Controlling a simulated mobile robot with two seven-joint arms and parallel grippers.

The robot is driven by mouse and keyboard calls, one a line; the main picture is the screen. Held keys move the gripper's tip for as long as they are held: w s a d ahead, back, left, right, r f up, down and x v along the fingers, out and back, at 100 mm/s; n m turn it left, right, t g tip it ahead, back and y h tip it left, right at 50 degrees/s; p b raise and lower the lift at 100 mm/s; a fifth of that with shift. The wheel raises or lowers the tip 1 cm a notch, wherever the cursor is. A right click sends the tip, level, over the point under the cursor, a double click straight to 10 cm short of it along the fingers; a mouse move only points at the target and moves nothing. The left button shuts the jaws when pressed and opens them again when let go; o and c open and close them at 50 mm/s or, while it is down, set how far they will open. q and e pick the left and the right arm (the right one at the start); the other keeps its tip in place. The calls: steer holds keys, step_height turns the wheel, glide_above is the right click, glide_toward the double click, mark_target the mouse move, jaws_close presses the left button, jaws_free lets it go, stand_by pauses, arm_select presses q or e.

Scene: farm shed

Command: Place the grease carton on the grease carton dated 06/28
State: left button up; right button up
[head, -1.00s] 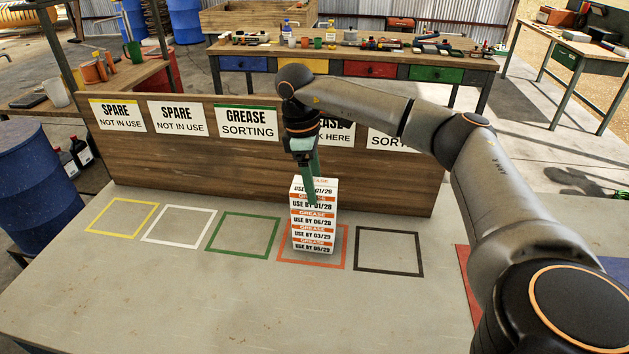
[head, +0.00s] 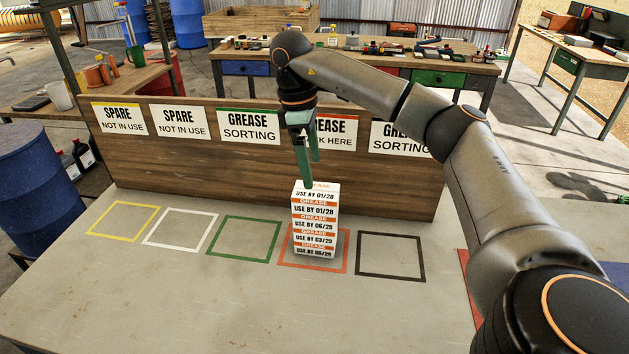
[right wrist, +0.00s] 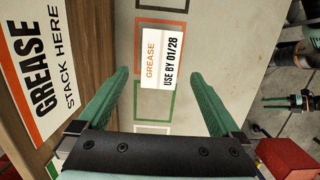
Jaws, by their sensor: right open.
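A stack of several white grease cartons with orange bands (head: 315,222) stands upright in the orange-red square. Its front labels appear to read, from the top, 01/28, 01/28, 06/28, 03/29 and a blurred last date. The top carton (right wrist: 162,58) shows "USE BY 01/28" in the right wrist view. My right gripper (head: 310,170) is open and empty, its green fingers just above and behind the stack top. In the right wrist view the carton lies between and beyond the fingers, apart from them. What looks like my left gripper (right wrist: 287,102) shows small at the right wrist view's edge.
Empty yellow (head: 123,221), white (head: 180,229), green (head: 244,237) and black (head: 390,257) squares mark the table. A wooden board (head: 190,185) with signs stands behind them. A blue barrel (head: 38,185) is at the left.

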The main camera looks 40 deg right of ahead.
step_height(320, 180, up, 6)
steer(key=p, duration=0.2)
steer(key=shift+w+a, duration=0.3)
steer(key=shift+w, duration=0.05)
